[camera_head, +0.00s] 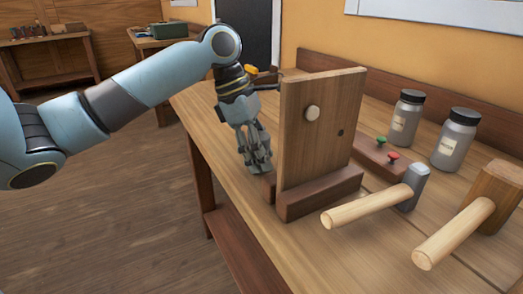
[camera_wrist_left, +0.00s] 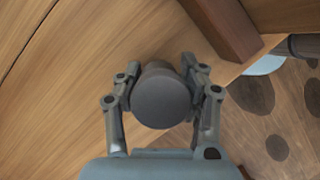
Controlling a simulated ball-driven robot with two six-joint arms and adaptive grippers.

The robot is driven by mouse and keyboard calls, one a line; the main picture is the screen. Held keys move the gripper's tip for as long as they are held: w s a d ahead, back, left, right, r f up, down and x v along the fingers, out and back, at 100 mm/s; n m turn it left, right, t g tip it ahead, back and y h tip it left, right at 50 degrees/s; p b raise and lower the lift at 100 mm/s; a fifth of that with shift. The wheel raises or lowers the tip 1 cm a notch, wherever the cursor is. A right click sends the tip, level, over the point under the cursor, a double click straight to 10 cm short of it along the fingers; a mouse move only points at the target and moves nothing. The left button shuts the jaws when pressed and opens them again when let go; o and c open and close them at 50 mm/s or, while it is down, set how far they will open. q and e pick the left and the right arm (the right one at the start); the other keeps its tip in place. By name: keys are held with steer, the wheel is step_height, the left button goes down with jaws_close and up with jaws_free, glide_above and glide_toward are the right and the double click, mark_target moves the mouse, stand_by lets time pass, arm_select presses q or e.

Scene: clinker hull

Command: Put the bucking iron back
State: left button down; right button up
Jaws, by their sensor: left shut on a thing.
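My left gripper (camera_head: 258,160) is over the bench's left edge, just left of an upright wooden board (camera_head: 318,135) on dark wooden feet. The board has a pale round disc and a small dark hole. In the left wrist view the gripper is shut on a dark grey round-ended cylinder (camera_wrist_left: 161,97), which I take for the bucking iron. Its flat end faces the camera, and a finger lies along each side. In the head view I cannot make the iron out between the fingers. My right gripper is in neither view.
A hammer (camera_head: 375,204) and a wooden mallet (camera_head: 455,232) lie right of the board. Two lidded jars (camera_head: 407,118) (camera_head: 457,140) stand behind them. A block (camera_head: 378,153) holds a green and a red pin. The bench (camera_head: 228,172) has bare wood left of the board.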

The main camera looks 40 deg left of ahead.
arm_select(q)
steer(key=shift+f, duration=0.2)
steer(key=c, duration=0.7)
jaws_free()
steer(key=v, duration=1.2)
